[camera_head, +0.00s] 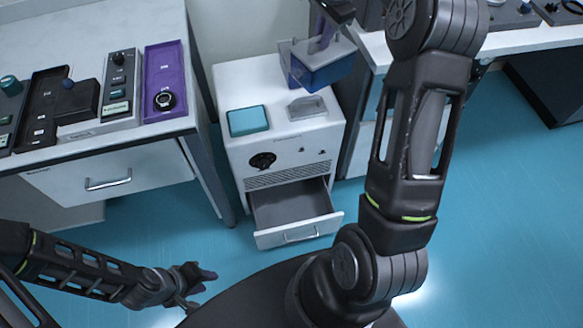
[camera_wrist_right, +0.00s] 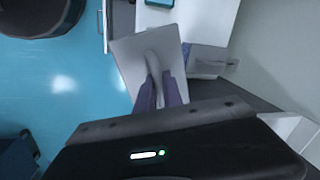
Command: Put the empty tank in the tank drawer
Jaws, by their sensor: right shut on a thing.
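My right gripper (camera_head: 325,32) is shut on the handle of a tank (camera_head: 325,74), which looks translucent with a blue lower part. It holds the tank at the back right of the white cabinet unit (camera_head: 232,90). In the right wrist view, the purple fingers (camera_wrist_right: 163,88) close on the handle above a flat grey top (camera_wrist_right: 130,58). I cannot tell whether the tank touches anything. The drawer (camera_head: 290,204) low in the cabinet's front is pulled out and looks empty. My left gripper (camera_head: 200,284) is empty and open, low at the left, apart from the drawer.
The cabinet top bears a teal block (camera_head: 248,121) and a grey recessed fitting (camera_head: 307,106). A bench (camera_head: 40,170) with instruments and a purple tray (camera_head: 163,62) stands at the left. Another bench (camera_head: 520,43) stands at the right. Blue floor is clear before the drawer.

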